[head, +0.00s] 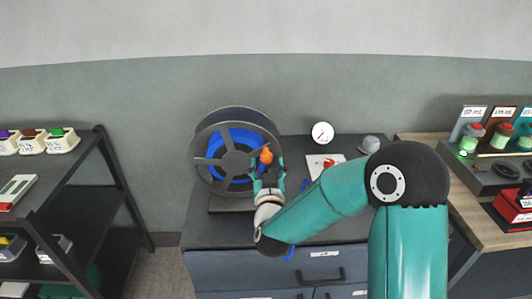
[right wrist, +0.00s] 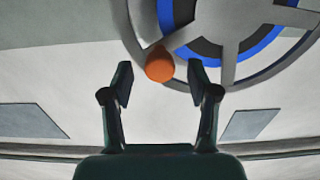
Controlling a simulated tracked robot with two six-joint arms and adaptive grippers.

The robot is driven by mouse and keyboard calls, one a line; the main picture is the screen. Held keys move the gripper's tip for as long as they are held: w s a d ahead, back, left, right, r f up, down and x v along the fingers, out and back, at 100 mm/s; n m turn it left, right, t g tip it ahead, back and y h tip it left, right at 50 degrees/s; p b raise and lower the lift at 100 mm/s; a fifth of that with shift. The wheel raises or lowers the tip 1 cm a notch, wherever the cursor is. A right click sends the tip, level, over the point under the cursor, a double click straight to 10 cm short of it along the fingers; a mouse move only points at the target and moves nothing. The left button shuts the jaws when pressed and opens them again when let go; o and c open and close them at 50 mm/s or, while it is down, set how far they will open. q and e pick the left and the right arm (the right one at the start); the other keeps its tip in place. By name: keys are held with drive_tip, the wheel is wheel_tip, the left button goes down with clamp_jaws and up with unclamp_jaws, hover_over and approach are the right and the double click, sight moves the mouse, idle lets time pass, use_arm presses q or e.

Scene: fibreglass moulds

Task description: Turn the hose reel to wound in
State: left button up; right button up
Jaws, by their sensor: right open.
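The hose reel (head: 213,155) stands on the dark cabinet against the back wall. It has a grey spoked wheel with blue hose wound behind it. An orange crank knob (head: 266,155) sits on the wheel's right side. My right gripper (head: 268,165) is at the knob, with its fingers on either side. In the right wrist view the reel (right wrist: 231,62) fills the top. The orange knob (right wrist: 160,64) shows between and just beyond the open fingertips (right wrist: 160,75); I cannot tell whether they touch it. A blue hose end (head: 289,253) hangs at the cabinet front. My left gripper is not in view.
On the cabinet (head: 225,232) are a white card with a red item (head: 326,163), a round gauge (head: 322,133) and a grey dome (head: 370,144). A dark shelf rack (head: 112,165) stands left. A wooden bench (head: 470,207) with buttons and boxes stands right.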

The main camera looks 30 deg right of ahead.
sight(266, 161)
drive_tip(key=shift+p+x, duration=0.3)
drive_tip(key=shift+x, duration=1.35)
clamp_jaws()
drive_tip(key=shift+a, duration=0.1)
